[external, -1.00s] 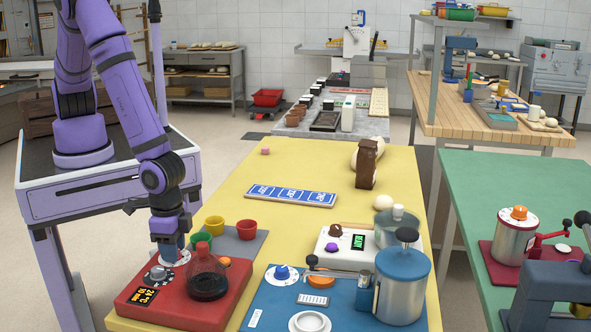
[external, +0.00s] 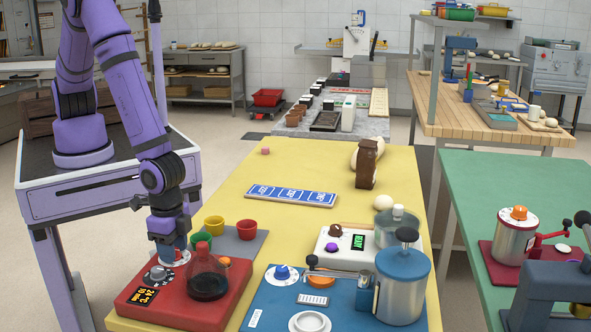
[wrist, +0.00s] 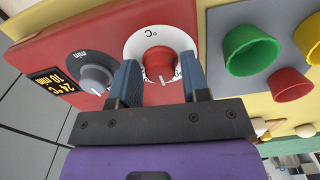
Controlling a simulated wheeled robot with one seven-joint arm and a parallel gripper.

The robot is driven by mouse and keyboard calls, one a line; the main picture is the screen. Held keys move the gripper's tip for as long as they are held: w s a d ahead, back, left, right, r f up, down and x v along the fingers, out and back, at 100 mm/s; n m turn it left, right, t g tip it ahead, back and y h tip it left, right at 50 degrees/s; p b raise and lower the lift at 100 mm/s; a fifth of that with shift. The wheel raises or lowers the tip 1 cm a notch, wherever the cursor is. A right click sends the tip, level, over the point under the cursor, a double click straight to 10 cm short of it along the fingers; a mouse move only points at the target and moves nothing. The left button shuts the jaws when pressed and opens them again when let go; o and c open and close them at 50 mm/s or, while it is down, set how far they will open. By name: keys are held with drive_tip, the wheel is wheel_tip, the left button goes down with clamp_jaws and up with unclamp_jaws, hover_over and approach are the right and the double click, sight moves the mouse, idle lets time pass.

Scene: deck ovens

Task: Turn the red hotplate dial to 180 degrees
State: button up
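The red hotplate dial (wrist: 159,64) sits on a white round scale marked °C, on the red hotplate (external: 170,300). Its pale pointer mark faces the lower side of the wrist view. My gripper (wrist: 160,75) has one blue-grey finger on each side of the dial, with narrow gaps that seem to show between fingers and dial. In the external view my gripper (external: 176,253) points down over the hotplate's back and hides most of the dial. The display (wrist: 54,79) reads 24 °C and 10 min.
A grey min dial (wrist: 94,77) is close beside the left finger. A flask of dark liquid (external: 208,280) stands on the hotplate just right of my gripper. Green (external: 201,240), yellow (external: 214,225) and red (external: 247,229) cups stand behind on a grey mat.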

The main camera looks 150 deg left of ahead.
drive_tip(key=shift+o, duration=1.2)
wheel_tip(320, 180, up, 11)
drive_tip(key=shift+f, duration=0.15)
